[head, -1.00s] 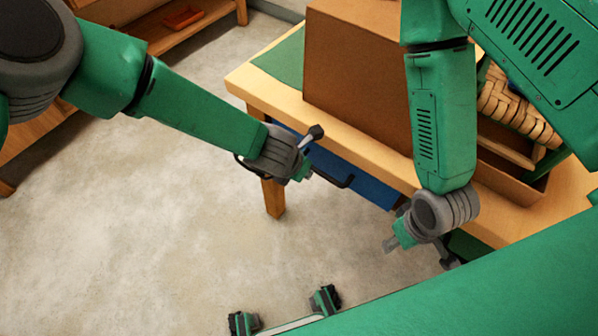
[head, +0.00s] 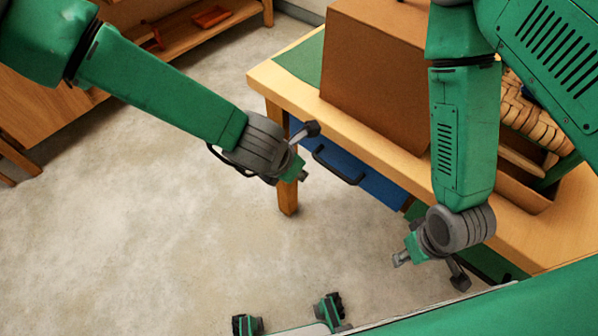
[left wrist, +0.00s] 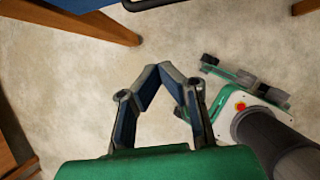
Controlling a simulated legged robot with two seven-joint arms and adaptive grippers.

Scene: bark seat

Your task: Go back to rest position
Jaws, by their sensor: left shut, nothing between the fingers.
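My left gripper (head: 302,176) hangs at the end of the left arm, in front of the table's near leg and left of the blue drawer, apart from the drawer handle. In the left wrist view its two fingers (left wrist: 168,72) come together at the tips with nothing between them, over bare floor. My right gripper (head: 400,259) hangs low in front of the table's right part, with the right forearm above it. It is small and turned in the head view, so its finger opening is unclear. I see no object in it.
The wooden table (head: 268,88) carries a brown box (head: 375,80) and a woven seat (head: 520,115). The blue drawer (head: 375,182) has a black handle (head: 335,168). A wooden shelf (head: 180,38) with red trays stands at the back left. The floor (head: 150,230) at left is clear.

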